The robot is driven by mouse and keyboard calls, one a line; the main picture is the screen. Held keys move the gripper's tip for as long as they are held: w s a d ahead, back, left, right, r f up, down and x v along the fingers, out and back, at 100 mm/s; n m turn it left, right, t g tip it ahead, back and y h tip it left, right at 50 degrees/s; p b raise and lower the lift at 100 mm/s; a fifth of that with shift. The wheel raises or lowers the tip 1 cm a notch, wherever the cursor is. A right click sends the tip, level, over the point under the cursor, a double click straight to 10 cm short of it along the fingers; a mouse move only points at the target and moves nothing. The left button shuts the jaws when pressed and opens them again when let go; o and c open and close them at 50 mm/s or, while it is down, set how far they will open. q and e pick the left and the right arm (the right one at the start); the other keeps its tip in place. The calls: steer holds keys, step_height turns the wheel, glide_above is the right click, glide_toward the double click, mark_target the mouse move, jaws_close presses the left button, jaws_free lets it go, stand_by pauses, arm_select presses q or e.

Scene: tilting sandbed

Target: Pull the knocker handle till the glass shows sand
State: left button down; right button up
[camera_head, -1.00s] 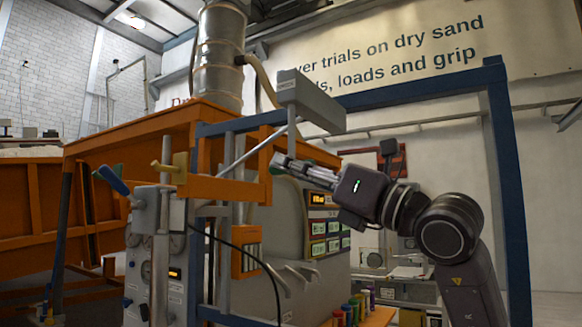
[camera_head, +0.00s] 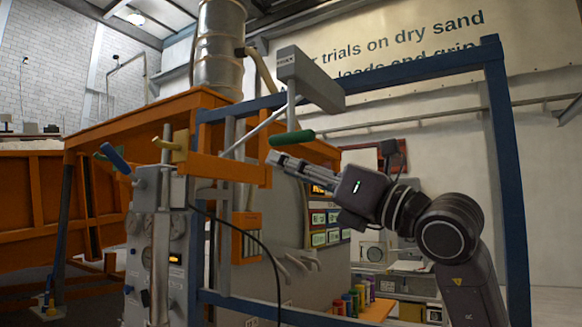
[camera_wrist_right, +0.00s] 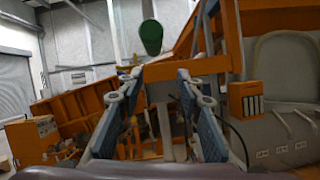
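In the right wrist view the handle (camera_wrist_right: 151,37) shows end-on, above and beyond the fingertips. The two right fingers (camera_wrist_right: 152,88) are spread apart with nothing between them. I see a gap between handle and fingers; contact is not visible. My left gripper is not in view. No sand or sight glass can be made out.
A blue frame (camera_head: 497,120) stands around my right arm. An orange sandbed (camera_head: 110,125) and a steel drum (camera_head: 219,55) are at the left and behind. A control panel with a blue lever (camera_head: 113,157) stands at the lower left. Several colored jars (camera_head: 354,300) sit low on the right.

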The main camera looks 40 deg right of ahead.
steer(key=v, duration=1.2)
steer(key=shift+r, duration=0.1)
stand_by(0.5)
